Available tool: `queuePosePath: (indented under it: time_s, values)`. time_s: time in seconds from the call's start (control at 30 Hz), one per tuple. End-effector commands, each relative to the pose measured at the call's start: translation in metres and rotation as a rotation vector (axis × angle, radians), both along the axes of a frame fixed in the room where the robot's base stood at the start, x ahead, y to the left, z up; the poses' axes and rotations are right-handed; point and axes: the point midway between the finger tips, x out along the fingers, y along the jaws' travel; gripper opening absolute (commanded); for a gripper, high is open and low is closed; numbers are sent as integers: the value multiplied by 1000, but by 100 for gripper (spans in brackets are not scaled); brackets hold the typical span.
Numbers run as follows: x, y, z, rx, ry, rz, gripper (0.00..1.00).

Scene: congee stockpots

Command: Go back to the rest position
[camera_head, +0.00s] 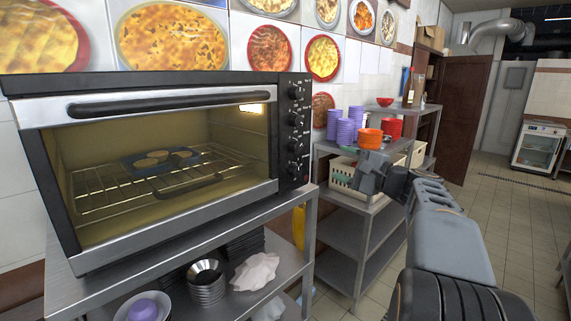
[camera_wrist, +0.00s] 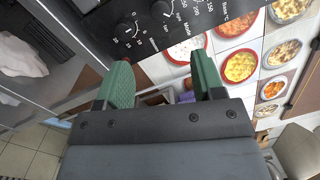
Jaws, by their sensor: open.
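My gripper (camera_head: 370,172) is at the end of my arm, right of the toaster oven and in front of the metal shelves. In the wrist view my gripper (camera_wrist: 160,85) shows two green fingers spread apart with nothing between them. The toaster oven (camera_head: 165,78) stands on a metal table at the left, its glass door closed and its inside lit. A dark tray (camera_head: 140,165) with several round pale pieces lies on the wire rack inside. The oven's knob panel (camera_wrist: 175,25) is at the top of the wrist view, beyond the fingertips.
Metal shelves (camera_head: 345,241) behind my gripper hold purple cups (camera_head: 345,131), orange bowls (camera_head: 370,138) and a white basket (camera_head: 345,178). Metal bowls (camera_head: 206,288) and a crumpled white cloth (camera_head: 256,271) lie under the oven. The tiled floor (camera_head: 510,215) at the right is clear.

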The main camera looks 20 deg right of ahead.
Motion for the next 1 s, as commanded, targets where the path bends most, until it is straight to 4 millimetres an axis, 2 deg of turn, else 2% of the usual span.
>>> queuePosePath:
  time_s: [0.17, 0.27, 0.37, 0.5, 0.6, 0.7, 0.8, 0.9, 1.0]
  values:
    - [2, -2, -7, -32, 25, -18, 62]
    - [2, -4, -42, -102, 132, -32, 62]
    - [-10, 2, -97, -236, 309, -27, 62]
    - [-45, 46, -174, -549, 560, 98, 62]
    - [-80, 80, -216, -824, 677, 235, 62]
    - [-116, 106, -246, -1109, 726, 387, 62]
    - [-147, 128, -264, -1384, 705, 536, 62]
    - [-168, 146, -271, -1593, 636, 651, 62]
    - [-179, 164, -271, -1682, 562, 714, 62]
